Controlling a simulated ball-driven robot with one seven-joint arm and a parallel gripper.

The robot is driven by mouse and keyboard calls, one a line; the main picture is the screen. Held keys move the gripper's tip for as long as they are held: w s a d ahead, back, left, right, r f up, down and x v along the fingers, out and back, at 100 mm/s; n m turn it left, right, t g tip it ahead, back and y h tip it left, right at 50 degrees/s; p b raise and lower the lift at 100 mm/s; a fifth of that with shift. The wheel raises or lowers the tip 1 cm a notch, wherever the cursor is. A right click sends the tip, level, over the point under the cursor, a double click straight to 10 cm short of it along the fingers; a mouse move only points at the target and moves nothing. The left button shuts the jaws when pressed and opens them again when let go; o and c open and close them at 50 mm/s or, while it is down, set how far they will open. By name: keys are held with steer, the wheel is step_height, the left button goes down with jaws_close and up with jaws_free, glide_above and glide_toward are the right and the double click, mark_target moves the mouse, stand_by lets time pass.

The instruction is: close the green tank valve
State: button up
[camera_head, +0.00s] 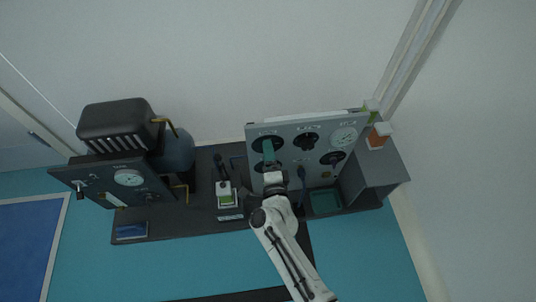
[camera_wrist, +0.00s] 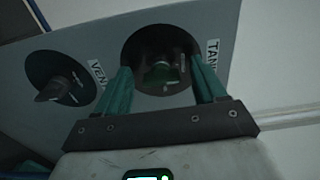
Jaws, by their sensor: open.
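The tank valve is a green knob (camera_wrist: 160,74) on a round black dial (camera_wrist: 174,50) with a "TANK" label beside it. It sits on the grey panel, as the wrist view shows. My gripper (camera_wrist: 164,84) faces the panel with its two green fingers apart, one on each side of the knob. I cannot tell whether the fingers touch it.
A black "VENT" knob (camera_wrist: 54,88) is left of the tank dial. The panel also carries other black knobs (camera_head: 306,141) and a white gauge (camera_head: 343,137). A second gauge panel (camera_head: 105,181) stands at left.

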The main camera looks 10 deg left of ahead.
steer(key=p+v, duration=0.2)
steer(key=v, duration=0.8)
steer(key=shift+s, duration=0.35)
steer(key=shift+d, duration=0.1)
steer(key=s+d+r+n+g+h, duration=0.3)
steer(key=s+d+n+g, duration=0.45)
steer(key=s+d, duration=0.6)
steer(key=s+d+r+n+g+h, duration=0.25)
steer(key=s+d+n+g, duration=0.6)
steer(key=d, duration=0.75)
step_height(320, 180, up, 25)
steer(key=s+m+p, duration=0.1)
steer(key=s+p, duration=0.1)
steer(key=p, duration=2.3)
steer(key=shift+s+d+r+m, duration=0.2)
steer(key=shift+s+d+m, duration=0.05)
steer(key=shift+d+m, duration=0.15)
